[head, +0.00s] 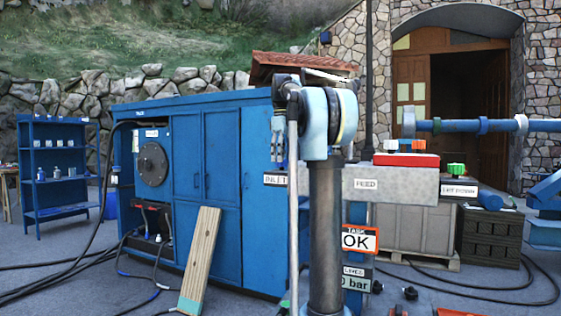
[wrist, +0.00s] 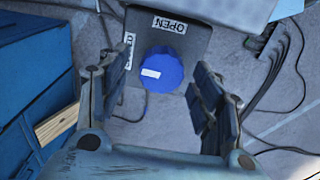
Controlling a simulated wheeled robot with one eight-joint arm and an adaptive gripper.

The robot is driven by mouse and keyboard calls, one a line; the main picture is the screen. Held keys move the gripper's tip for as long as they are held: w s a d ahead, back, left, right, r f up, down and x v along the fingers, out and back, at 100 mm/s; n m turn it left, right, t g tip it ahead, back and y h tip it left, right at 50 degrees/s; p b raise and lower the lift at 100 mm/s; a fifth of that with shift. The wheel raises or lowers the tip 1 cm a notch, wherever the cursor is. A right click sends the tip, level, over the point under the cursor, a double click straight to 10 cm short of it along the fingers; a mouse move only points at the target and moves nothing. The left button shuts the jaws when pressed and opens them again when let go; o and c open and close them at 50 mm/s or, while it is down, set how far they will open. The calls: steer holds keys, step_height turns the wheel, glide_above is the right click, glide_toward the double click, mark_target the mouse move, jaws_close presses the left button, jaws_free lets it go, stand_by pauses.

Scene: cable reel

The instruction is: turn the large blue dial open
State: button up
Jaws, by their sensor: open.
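The large blue dial (wrist: 163,68) sits on a dark grey plate (wrist: 187,41) in the wrist view. A white mark on the dial points left, towards a partly hidden label (wrist: 129,50) that seems to read CLOSED. A label reading OPEN (wrist: 169,25) is above the dial. My gripper (wrist: 161,66) is open, one finger to the left of the dial and one to the right. The fingers appear apart from the dial; how far they are above it I cannot tell. I cannot make out the dial in the head view.
A blue cabinet (head: 222,150) stands left of my arm in the head view. A grey box labelled FEED (head: 410,185) and a sign reading OK (head: 356,241) are right of it. Black cables (wrist: 286,70) lie on the floor at the right in the wrist view.

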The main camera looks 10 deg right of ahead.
steer(key=shift+f, duration=0.5)
steer(key=c, duration=1.1)
steer(key=shift+o, duration=0.2)
